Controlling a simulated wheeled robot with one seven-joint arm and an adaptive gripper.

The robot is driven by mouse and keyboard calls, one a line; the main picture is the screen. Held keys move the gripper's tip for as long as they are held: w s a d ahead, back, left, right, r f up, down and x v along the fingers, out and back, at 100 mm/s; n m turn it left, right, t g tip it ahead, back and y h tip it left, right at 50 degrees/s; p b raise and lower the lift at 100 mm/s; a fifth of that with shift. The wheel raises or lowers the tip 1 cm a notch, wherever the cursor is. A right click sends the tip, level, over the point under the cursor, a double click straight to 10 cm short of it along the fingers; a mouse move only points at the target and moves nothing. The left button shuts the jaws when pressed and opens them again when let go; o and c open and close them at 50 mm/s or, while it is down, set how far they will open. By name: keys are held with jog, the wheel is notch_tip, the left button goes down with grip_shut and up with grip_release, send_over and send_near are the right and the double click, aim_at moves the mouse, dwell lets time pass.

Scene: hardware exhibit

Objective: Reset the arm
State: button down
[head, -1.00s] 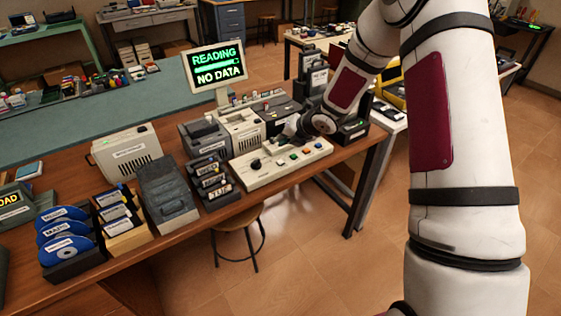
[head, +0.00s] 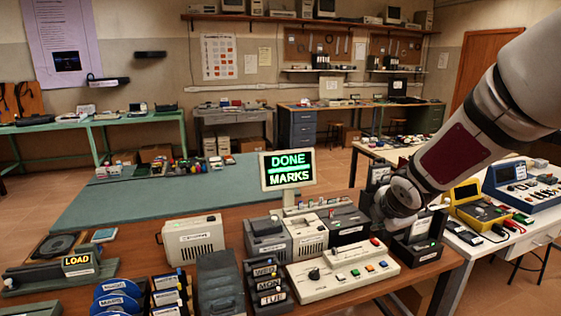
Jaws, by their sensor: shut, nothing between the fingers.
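My arm comes in from the upper right of the head view, white and grey with a dark red panel. My gripper (head: 377,222) is at its lower end, shut and empty, low beside the dark boxes at the right end of the wooden table. Its fingers are small and partly hidden by the wrist. The cream control panel (head: 342,270), with a dark knob and coloured buttons, lies to its lower left, apart from it. The monitor (head: 287,169) reads "DONE MARKS" in green.
Grey and cream machines (head: 305,233) stand behind the panel. A labelled rack (head: 267,284), a dark grey case (head: 218,285) and blue discs (head: 116,298) stand to its left. A white table (head: 465,238) with yellow and blue devices is at right. The teal mat (head: 150,200) has bare room.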

jog(key=s+a+r+m+g, duration=0.1)
jog(key=s+r+m, duration=0.2)
jog(key=s+m, duration=0.4)
jog(key=s+a+r+m+g, duration=0.1)
jog(key=s+m, duration=0.5)
jog(key=s, duration=0.9)
jog(key=s+a+r+m+g+y, duration=0.1)
jog(key=s+a+r+m, duration=0.2)
jog(key=s, duration=0.8)
jog(key=r+m, duration=0.2)
jog(key=m, duration=0.2)
jog(key=shift+s+m, duration=0.25)
jog(key=shift+m, duration=0.05)
jog(key=shift+a, duration=0.1)
